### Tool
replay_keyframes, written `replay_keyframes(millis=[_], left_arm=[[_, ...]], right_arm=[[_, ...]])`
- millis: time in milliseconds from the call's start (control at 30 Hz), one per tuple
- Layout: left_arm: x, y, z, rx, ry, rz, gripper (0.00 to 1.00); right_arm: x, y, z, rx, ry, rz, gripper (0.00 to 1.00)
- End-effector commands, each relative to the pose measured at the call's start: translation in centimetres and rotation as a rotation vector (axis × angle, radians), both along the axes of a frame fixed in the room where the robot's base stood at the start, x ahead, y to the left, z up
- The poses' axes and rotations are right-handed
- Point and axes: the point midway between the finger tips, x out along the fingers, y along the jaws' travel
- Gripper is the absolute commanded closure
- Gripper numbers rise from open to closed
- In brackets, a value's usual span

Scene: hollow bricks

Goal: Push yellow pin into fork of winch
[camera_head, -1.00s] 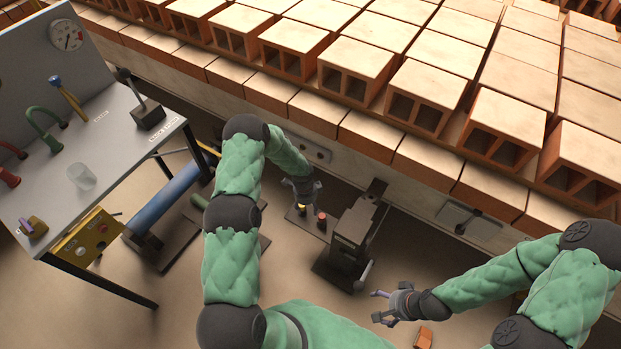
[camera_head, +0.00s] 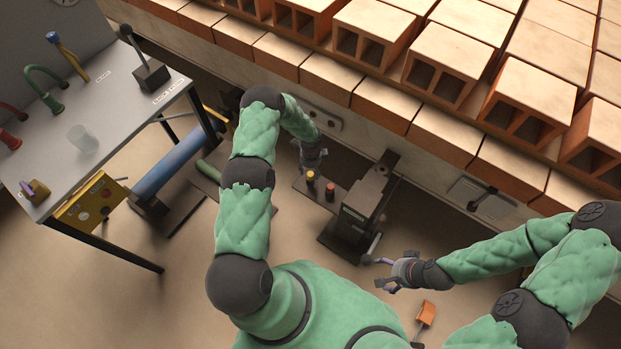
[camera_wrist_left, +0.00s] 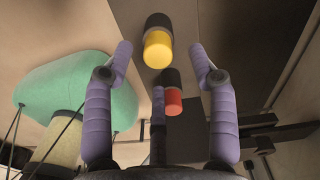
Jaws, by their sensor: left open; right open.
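The yellow pin (camera_head: 311,176), a yellow cylinder with a dark section, stands on a dark plate beside the dark winch (camera_head: 362,203). A similar red one (camera_head: 330,190) stands next to it. My left gripper (camera_head: 312,158) is open by the yellow pin. In the left wrist view, the yellow pin (camera_wrist_left: 158,49) shows between the spread purple fingertips (camera_wrist_left: 160,56), with the red one (camera_wrist_left: 174,101) below it. Whether the fingers touch the pin cannot be told. My right gripper (camera_head: 381,273) is open and empty, in front of the winch. I cannot make out the fork.
Rows of hollow bricks (camera_head: 452,57) lie along the wall behind the winch. A grey table (camera_head: 105,120) with levers and a cup stands at the left. A blue cylinder (camera_head: 168,168) lies beside it. An orange piece (camera_head: 427,312) lies near my right gripper. Floor at lower left is clear.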

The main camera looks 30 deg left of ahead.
Motion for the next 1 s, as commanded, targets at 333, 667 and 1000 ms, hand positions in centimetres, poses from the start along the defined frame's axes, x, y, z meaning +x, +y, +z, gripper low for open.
replay_keyframes(millis=[333, 667, 1000], left_arm=[[-0.2, 0.1, -3.3, 0.0, 0.0, 0.002, 0.42], [-0.2, 0.1, -3.2, 0.0, 0.001, 0.001, 1.0], [-0.2, 0.1, -3.1, 0.0, 0.001, 0.001, 1.0]], right_arm=[[0.0, 0.0, -1.8, 0.0, 0.0, 0.0, 0.18], [0.0, 0.0, -1.7, 0.0, 0.0, 0.0, 0.18], [0.0, 0.0, -1.7, 0.0, 0.0, 0.0, 0.18]])
